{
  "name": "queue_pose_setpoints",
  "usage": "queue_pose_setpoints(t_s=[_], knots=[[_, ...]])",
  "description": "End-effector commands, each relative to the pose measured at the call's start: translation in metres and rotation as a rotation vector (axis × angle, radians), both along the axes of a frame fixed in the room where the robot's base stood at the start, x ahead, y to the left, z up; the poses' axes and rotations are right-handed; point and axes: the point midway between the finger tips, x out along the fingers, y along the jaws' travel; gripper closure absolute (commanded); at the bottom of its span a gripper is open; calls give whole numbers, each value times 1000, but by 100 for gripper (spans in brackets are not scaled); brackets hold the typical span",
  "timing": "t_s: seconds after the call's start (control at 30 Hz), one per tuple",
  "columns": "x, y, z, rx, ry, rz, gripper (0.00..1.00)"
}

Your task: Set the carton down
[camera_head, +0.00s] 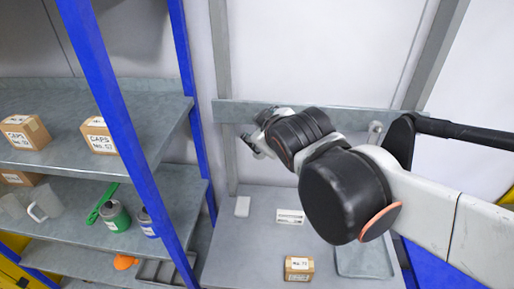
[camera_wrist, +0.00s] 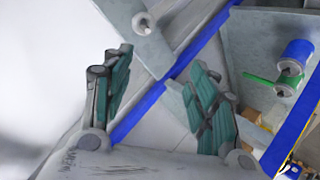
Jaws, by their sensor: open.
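A small brown carton (camera_head: 299,268) with a white label stands on the grey bench near its front edge. My gripper (camera_head: 252,146) is raised above the back of the bench, well apart from that carton and pointing left. In the wrist view my gripper (camera_wrist: 160,64) shows two green-padded fingers spread apart, with nothing between them. Two more brown cartons with labels reading CAPS stand on the upper left shelf, the left one (camera_head: 25,132) and the right one (camera_head: 98,136).
A blue shelf post (camera_head: 115,105) stands left of the bench. The lower shelf holds a green-labelled can (camera_head: 115,217) and a pale mug (camera_head: 45,203).

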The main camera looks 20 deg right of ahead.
Motion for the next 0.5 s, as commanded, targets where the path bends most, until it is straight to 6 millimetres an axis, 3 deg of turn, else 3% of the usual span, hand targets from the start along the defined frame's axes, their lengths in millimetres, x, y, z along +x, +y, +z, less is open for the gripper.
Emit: queue_pose_setpoints(t_s=[0.1, 0.2, 0.33, 0.5], knots=[[-53, 14, -39, 263, 164, -130, 46], [-85, 27, -59, 407, 265, -206, 46], [-105, 37, -70, 494, 331, -253, 46], [-108, 39, -71, 508, 342, -261, 46]])
